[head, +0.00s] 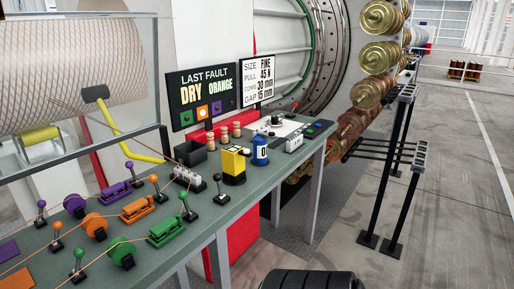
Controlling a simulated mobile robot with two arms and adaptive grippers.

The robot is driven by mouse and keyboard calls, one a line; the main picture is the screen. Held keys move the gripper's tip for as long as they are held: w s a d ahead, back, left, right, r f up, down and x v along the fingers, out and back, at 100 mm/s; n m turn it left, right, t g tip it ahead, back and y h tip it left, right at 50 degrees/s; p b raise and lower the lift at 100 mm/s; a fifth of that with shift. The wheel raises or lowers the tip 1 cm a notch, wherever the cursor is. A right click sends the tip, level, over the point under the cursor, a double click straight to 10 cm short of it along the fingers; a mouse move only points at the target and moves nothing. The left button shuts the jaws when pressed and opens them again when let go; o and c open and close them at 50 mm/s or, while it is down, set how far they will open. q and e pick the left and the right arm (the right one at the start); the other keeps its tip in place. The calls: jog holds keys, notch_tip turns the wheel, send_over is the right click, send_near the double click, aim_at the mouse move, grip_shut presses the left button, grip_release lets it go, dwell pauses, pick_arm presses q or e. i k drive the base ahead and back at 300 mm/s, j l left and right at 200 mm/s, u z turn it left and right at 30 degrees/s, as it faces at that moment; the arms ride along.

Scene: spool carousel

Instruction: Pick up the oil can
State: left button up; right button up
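A small blue can-like object (260,152) with a pale label stands upright on the grey-green bench (222,203), near its front edge; it looks like the oil can, though the label is too small to read surely. A yellow and black device (234,165) stands just left of it, with a small gap or touching; I cannot tell which. Neither of my grippers is in view.
Levers and purple, orange and green spools (122,252) with threads fill the bench's left part. A black bin (190,153), wooden pegs (223,134) and a white block (294,143) are near the can. A black stand (403,160) is right; floor (440,235) before it is clear.

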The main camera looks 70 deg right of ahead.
aim_at(259, 140)
jog(key=z, duration=2.35)
